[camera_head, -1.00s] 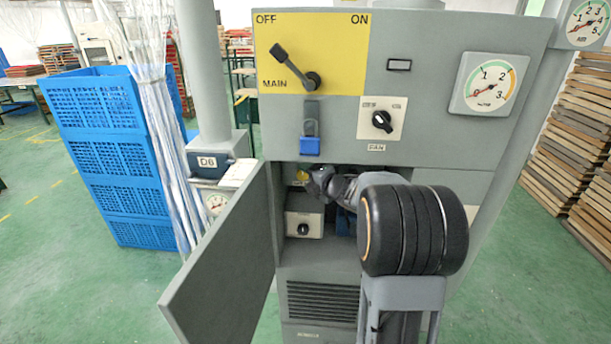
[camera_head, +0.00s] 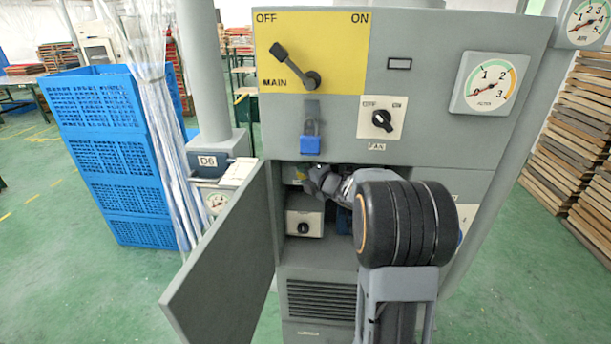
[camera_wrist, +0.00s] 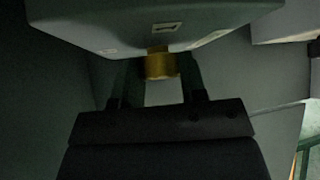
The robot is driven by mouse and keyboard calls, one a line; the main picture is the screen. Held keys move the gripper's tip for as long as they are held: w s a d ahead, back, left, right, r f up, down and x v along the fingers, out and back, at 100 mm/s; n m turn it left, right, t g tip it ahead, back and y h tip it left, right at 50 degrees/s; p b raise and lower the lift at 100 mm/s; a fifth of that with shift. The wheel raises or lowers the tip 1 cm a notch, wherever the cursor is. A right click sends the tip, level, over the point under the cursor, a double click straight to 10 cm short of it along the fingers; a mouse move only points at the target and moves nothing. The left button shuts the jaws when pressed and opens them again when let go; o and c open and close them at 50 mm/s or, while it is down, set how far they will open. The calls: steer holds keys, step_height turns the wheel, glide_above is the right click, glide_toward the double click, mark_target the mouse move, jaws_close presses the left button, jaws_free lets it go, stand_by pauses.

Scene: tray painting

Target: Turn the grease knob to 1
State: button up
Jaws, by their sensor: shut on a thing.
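My gripper (camera_head: 309,183) reaches into the open compartment of the grey cabinet, under its upper front panel. In the wrist view my gripper (camera_wrist: 160,78) has its two dark fingers on either side of a brass-coloured knob (camera_wrist: 161,64) and is shut on it. The knob sits under a grey body (camera_wrist: 160,22) with small pale labels. A bit of yellow shows beside the gripper in the head view (camera_head: 300,176), mostly hidden. I cannot read a scale or the knob's setting. A white box with a black knob (camera_head: 304,228) sits lower in the compartment.
The grey cabinet door (camera_head: 225,265) stands open to the left of my arm. A blue padlock (camera_head: 310,144) hangs just above the opening. The fan switch (camera_head: 382,121) and main lever (camera_head: 296,68) are on the panel above. Blue crates (camera_head: 105,155) stand at left.

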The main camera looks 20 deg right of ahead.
steer(key=shift+c, duration=0.5)
steer(key=shift+f+b, duration=0.15)
steer(key=shift+b, duration=0.2)
steer(key=m+t+h+b, duration=0.3)
steer(key=m+b, duration=0.4)
steer(key=b, duration=0.4)
steer(key=f+m+t+h+b, duration=0.1)
steer(key=m+t+h+b, duration=0.3)
steer(key=m+b, duration=0.3)
steer(key=m+t+h+b, duration=0.3)
steer(key=m+b, duration=0.4)
steer(key=b, duration=1)
steer(key=shift+w+a+f+t, duration=0.2)
steer(key=shift+a+t, duration=0.1)
steer(key=shift+a, duration=0.05)
steer(key=shift+r+m+h, duration=0.1)
steer(key=shift+m+h, duration=0.5)
steer(key=shift+h, duration=0.1)
steer(key=o, duration=0.9)
